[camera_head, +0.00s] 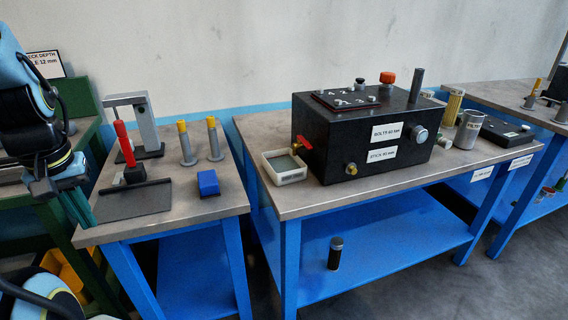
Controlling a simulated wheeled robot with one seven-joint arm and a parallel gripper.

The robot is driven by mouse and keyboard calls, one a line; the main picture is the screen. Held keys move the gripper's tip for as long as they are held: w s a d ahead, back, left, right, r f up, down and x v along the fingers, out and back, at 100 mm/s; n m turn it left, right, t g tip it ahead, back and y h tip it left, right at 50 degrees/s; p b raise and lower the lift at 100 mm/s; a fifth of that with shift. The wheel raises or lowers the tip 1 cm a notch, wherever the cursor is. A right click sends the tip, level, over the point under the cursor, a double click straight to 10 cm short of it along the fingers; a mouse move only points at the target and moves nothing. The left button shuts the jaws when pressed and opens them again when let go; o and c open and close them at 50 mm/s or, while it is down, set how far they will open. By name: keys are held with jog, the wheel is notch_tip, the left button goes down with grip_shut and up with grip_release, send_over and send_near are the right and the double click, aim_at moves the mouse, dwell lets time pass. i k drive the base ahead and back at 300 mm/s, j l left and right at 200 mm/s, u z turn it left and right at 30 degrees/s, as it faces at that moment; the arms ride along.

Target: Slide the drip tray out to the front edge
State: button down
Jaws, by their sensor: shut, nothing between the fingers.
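The drip tray (291,179) is a small, pale, square-rimmed tray with a grey-green inside. It sits on the middle table at its left end, just left of the black box (338,150) and below its red-handled tap (304,144). The tray lies close to the table's left edge, a little back from the front edge. My gripper (78,208) is at the far left, pointing down beside the left table, far from the tray. Its fingers are shut and hold nothing.
The left table (178,214) carries a press with a red handle (124,141), two yellow-topped posts (186,143) and a blue block (208,183). A gap separates it from the middle table (400,188). A dark cylinder (335,253) stands on the lower shelf.

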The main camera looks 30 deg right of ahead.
aim_at(283, 168)
jog(key=z, duration=1.2)
